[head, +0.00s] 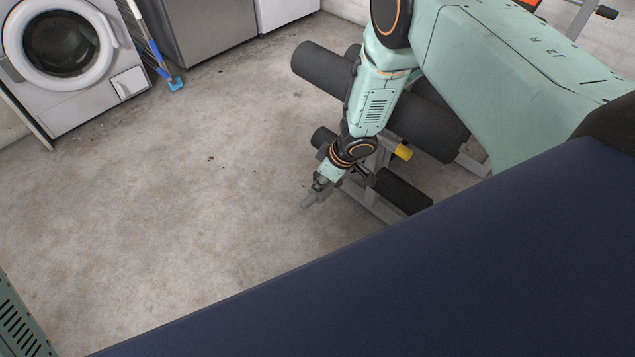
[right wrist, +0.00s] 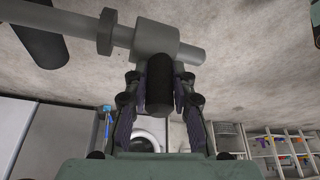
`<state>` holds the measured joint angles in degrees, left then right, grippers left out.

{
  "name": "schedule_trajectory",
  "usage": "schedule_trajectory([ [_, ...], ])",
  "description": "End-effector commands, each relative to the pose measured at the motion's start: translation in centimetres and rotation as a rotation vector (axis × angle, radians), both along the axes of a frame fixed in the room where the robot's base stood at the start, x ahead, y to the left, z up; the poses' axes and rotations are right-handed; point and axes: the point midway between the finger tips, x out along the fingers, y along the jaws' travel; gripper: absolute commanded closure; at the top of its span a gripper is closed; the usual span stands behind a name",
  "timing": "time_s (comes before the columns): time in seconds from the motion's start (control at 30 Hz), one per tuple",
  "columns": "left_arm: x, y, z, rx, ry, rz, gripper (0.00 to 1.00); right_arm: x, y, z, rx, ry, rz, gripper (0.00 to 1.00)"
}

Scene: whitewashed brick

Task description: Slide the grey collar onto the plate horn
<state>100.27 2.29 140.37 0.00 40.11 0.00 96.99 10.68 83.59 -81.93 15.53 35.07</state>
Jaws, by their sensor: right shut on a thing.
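In the right wrist view, the grey collar (right wrist: 156,41) is a thick short cylinder with a black stub handle (right wrist: 159,88). My right gripper (right wrist: 166,72) is shut on this handle, one finger on each side. The collar sits around the grey plate horn (right wrist: 191,54), whose thinner tip sticks out to the right. On the left the horn has a wider flange (right wrist: 105,32); a short length of bar shows between flange and collar. My left gripper is not in view.
The dark blue bench pad (head: 430,270) fills the lower right. Black foam rollers (head: 322,69) and a yellow knob (head: 403,152) are close to my right arm. A washing machine (head: 62,45) stands far left. The concrete floor (head: 170,190) left of the gripper is clear.

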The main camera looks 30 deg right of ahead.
Motion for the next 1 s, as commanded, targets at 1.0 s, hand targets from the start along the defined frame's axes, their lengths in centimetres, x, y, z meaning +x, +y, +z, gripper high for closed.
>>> schedule_trajectory([
  [1.0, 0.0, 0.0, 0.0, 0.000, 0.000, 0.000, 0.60, 0.7, -1.9, 0.0, -0.001, -0.001, 0.001, 0.66],
])
